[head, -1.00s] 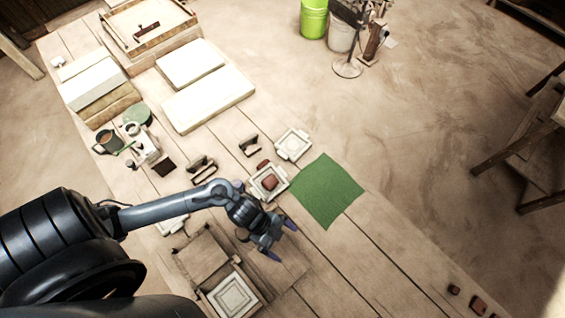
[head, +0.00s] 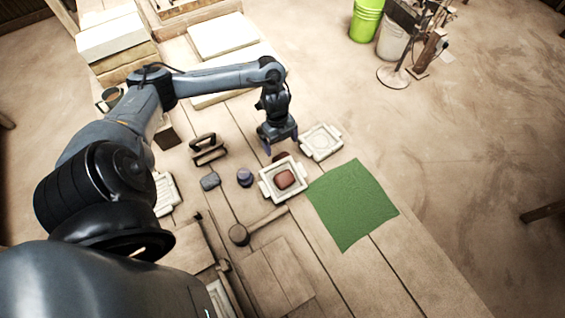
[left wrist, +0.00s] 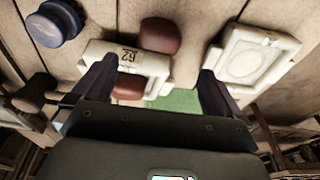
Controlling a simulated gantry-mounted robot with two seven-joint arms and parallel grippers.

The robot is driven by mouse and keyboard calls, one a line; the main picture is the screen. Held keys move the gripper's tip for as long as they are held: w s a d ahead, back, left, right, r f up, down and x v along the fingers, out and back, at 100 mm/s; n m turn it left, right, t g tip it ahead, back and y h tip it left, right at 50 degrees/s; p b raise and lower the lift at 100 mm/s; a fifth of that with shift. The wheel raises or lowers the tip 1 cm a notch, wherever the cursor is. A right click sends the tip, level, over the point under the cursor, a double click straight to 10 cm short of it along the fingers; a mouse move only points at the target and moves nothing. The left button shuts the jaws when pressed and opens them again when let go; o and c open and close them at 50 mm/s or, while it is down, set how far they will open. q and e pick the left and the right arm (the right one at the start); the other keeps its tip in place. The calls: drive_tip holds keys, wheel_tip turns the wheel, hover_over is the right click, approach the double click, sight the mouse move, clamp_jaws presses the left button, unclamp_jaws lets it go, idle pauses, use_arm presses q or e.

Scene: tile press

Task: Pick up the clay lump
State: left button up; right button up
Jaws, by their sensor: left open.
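One reddish-brown clay lump (head: 280,157) lies on the table just behind a white mold, partly hidden by my gripper. It also shows in the left wrist view (left wrist: 160,36), beside the mold's edge. A second reddish lump (head: 284,180) sits inside that white mold (head: 267,189); in the left wrist view this lump (left wrist: 128,88) is partly hidden behind the mold wall, which is marked 62. My left gripper (head: 281,146) is open and empty, pointing down above the table close to the first lump. Its fingers (left wrist: 152,82) stand apart in the left wrist view. My right gripper is not in view.
A second white mold (head: 321,142) stands close on the right of my gripper. A green mat (head: 350,205) lies to the right. A dark blue round item (head: 245,177), a mallet (head: 240,235) and a dark-handled tool (head: 207,149) lie nearby. The table's front right is clear.

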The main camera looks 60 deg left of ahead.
sight(282, 157)
use_arm(q)
drive_tip(key=f, duration=0.4)
drive_tip(key=shift+d+b, duration=0.3)
wheel_tip(282, 157, down, 4)
drive_tip(key=shift+s+f+b, duration=0.1)
drive_tip(key=shift+b, duration=0.4)
drive_tip(key=shift+d+f, duration=0.15)
drive_tip(key=shift+f, duration=0.35)
drive_tip(key=c, duration=1.2)
drive_tip(key=shift+c, duration=0.2)
drive_tip(key=shift+r, duration=0.15)
